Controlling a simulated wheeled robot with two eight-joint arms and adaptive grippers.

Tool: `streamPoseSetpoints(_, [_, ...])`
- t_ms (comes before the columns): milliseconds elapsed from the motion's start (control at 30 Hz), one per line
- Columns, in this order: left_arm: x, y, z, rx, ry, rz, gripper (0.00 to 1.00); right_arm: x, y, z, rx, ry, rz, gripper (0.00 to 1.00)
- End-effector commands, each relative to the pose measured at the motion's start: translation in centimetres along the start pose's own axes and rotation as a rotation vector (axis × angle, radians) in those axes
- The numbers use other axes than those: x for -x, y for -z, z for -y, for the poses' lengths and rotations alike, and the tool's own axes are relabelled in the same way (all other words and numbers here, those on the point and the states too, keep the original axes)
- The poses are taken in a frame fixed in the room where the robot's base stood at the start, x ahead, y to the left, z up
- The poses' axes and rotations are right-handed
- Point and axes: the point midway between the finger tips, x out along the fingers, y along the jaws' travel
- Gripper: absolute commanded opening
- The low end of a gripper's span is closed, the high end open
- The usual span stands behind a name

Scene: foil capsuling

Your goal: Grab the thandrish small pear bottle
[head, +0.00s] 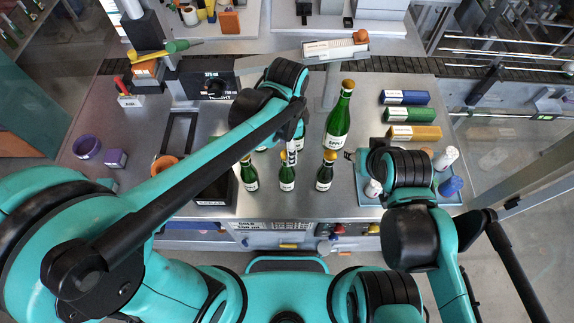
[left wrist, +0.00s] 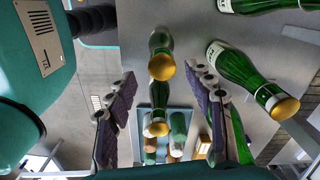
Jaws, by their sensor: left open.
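In the head view, three small ones stand in a front row: left (head: 249,174), middle (head: 287,174) and right (head: 325,174). A taller bottle (head: 339,120) stands behind them. My left gripper (head: 291,150) is above the row, partly hidden by its arm. In the left wrist view it (left wrist: 163,78) is open, with a gold-capped bottle (left wrist: 160,42) seen between its fingers. My right gripper (head: 350,156) is mostly hidden by its arm.
A blue tray (head: 450,199) with cylinders sits at front right. An orange roll (head: 163,164) and a purple bowl (head: 86,146) are at the left. Other bottles are partly hidden behind my left arm.

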Motion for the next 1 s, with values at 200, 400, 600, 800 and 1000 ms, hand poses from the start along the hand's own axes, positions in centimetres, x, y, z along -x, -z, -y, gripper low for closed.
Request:
streamPoseSetpoints(200, [-2.9,0.0,0.1,0.002,0.001,-0.001,0.53,-0.4,-0.3,0.0,0.0,0.0,0.0,0.4])
streamPoseSetpoints(400, [-6.0,0.0,0.4,0.003,0.001,-0.001,0.53,-0.6,-0.4,0.0,0.0,0.0,0.0,0.4])
streamPoseSetpoints(600, [-6.8,0.0,0.3,0.003,0.001,-0.001,0.53,-0.6,-0.4,0.0,0.0,0.0,0.0,0.4])
streamPoseSetpoints(800, [-6.8,0.0,0.3,0.004,0.001,-0.001,0.37,-0.6,-0.4,0.0,0.0,0.0,0.0,0.4])
streamPoseSetpoints(1000, [-6.8,0.0,0.3,0.004,0.001,-0.001,0.0,-0.6,-0.4,0.0,0.0,0.0,0.0,0.4])
